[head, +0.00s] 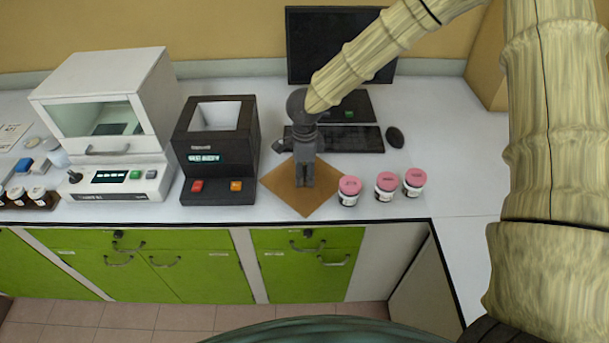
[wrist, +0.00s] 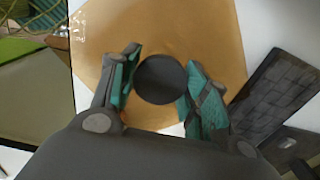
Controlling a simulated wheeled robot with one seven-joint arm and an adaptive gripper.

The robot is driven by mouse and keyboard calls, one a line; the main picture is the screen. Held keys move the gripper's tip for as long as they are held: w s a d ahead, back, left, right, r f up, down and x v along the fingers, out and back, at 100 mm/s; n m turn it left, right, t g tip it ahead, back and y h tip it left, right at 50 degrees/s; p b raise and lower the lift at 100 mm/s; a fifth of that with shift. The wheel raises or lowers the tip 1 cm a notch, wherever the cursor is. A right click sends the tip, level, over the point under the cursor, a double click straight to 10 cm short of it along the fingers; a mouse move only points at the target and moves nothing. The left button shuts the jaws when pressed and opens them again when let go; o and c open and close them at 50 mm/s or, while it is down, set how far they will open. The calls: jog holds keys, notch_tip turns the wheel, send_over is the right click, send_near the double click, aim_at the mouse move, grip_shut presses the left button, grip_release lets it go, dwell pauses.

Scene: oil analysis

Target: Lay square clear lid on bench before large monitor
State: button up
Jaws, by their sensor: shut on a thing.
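The square lid (head: 285,190) looks like a flat, amber-tinted sheet, turned cornerwise, at the bench's front edge before the monitor (head: 338,45) and keyboard. In the wrist view the lid (wrist: 190,30) spreads out beneath the fingers, with a round black knob (wrist: 160,79) at its middle. My gripper (head: 304,184) points straight down over the lid, and its fingers (wrist: 160,85) are shut on the knob from both sides. I cannot tell whether the lid touches the bench or hangs just above it.
Several pink-capped jars, one of them (head: 349,190), stand close right of the lid. A black instrument (head: 212,150) with an open top stands to its left. The keyboard (head: 350,139) and mouse (head: 395,137) lie behind. Bench (head: 455,190) is clear at far right.

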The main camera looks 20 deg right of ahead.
aim_at(304, 172)
jog(key=shift+f, duration=1)
jog(key=o, duration=1.4)
jog(key=shift+f, duration=0.15)
jog(key=shift+c, duration=0.2)
notch_tip(304, 172, up, 12)
jog(key=shift+r+b, duration=0.15)
jog(key=shift+b, duration=0.8)
